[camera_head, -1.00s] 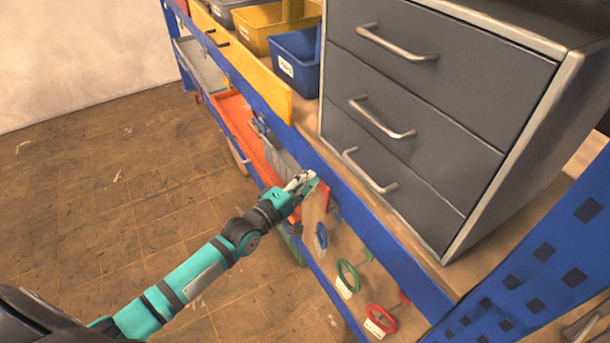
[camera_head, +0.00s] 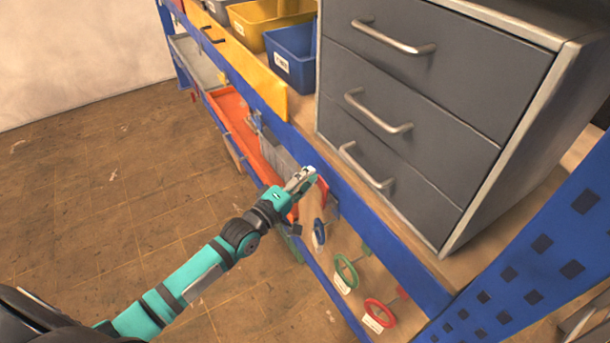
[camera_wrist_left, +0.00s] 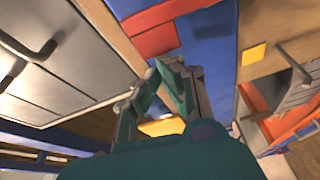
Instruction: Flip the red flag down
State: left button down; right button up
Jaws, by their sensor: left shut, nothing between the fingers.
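A red piece, which looks like the red flag (camera_head: 322,192), shows on the shelf front just past my left gripper, and the hand covers part of it. My left gripper (camera_head: 303,177) is shut and empty, with its tips at the blue shelf beam beside the red piece. I cannot tell whether they touch. In the left wrist view the closed fingers (camera_wrist_left: 172,85) point toward the blue beam, and a red-orange patch (camera_wrist_left: 153,41) lies beyond them. My right gripper is not in view.
A grey drawer cabinet (camera_head: 420,110) with handles stands on the shelf. Blue (camera_head: 291,60) and yellow bins stand further left. Floor at left is clear.

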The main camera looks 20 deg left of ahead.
pick_arm(q)
jog(key=s+d+m+h+b, duration=0.1)
jog(key=s+d+m+b, duration=0.1)
jog(key=m, duration=0.2)
jog(key=s+d+m+h+b, duration=0.2)
jog(key=d+m, duration=0.1)
jog(key=m, duration=0.2)
jog(key=s+d+m+h+b, duration=0.1)
jog(key=d+m+h+b, duration=0.1)
jog(key=m, duration=0.3)
jog(key=shift+s+d+f+t, duration=0.15)
jog(key=shift+s+f+t, duration=0.15)
jog(key=shift+s+t, duration=0.1)
jog(key=shift+s+d+f+m+g+h+b, duration=0.25)
jog(key=shift+d+f+m+h+b, duration=0.15)
jog(key=shift+m, duration=0.75)
jog(key=shift+s+d+f+m+g+h+b, duration=0.25)
jog(key=shift+m+h+b, duration=0.25)
jog(key=shift+m, duration=0.6)
jog(key=shift+s+d+f+m+g+h+b, duration=0.25)
jog(key=shift+d+f+m+h+b, duration=0.2)
jog(key=shift+m, duration=0.7)
jog(key=shift+r, duration=0.2)
